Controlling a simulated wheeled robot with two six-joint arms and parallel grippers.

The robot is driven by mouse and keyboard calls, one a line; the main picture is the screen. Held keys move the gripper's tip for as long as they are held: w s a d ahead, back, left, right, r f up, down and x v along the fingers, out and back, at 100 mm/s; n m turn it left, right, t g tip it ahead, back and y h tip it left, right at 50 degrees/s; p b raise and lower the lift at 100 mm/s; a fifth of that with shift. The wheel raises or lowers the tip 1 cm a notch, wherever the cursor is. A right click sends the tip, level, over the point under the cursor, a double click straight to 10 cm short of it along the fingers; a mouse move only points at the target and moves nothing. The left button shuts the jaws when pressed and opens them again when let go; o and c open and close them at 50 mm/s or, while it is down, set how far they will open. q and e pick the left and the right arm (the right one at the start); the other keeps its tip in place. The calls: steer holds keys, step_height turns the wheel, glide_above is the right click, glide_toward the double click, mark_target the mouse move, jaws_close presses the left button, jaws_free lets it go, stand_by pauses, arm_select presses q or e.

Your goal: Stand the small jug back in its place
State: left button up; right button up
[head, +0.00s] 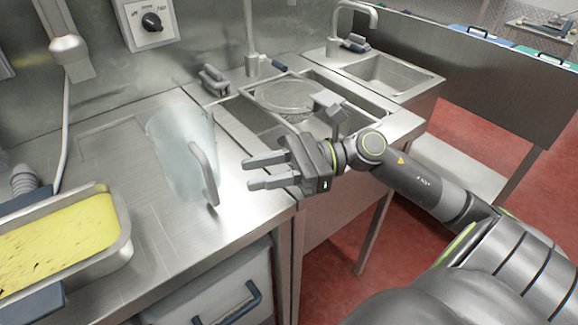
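A clear, translucent jug (174,150) with a grey handle stands upright on the steel counter, left of the sink. Its handle faces right, towards my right gripper. My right gripper (250,172) is open and empty, its two fingers pointing left a short gap to the right of the jug's handle. My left gripper is not in view. A faint rectangular outline (110,130) shows on the counter behind and left of the jug.
A metal tray (122,232) of yellow food sits at the lower left. A sink (240,128) with a round strainer (284,95) lies behind my gripper. A control panel (150,22) is on the back wall. Bare counter (165,270) lies in front of the jug.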

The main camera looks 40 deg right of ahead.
steer(key=shift+p+v, duration=0.3)
steer(key=shift+v, duration=1.65)
steer(key=shift+s+d, duration=0.1)
steer(key=shift+d, duration=0.25)
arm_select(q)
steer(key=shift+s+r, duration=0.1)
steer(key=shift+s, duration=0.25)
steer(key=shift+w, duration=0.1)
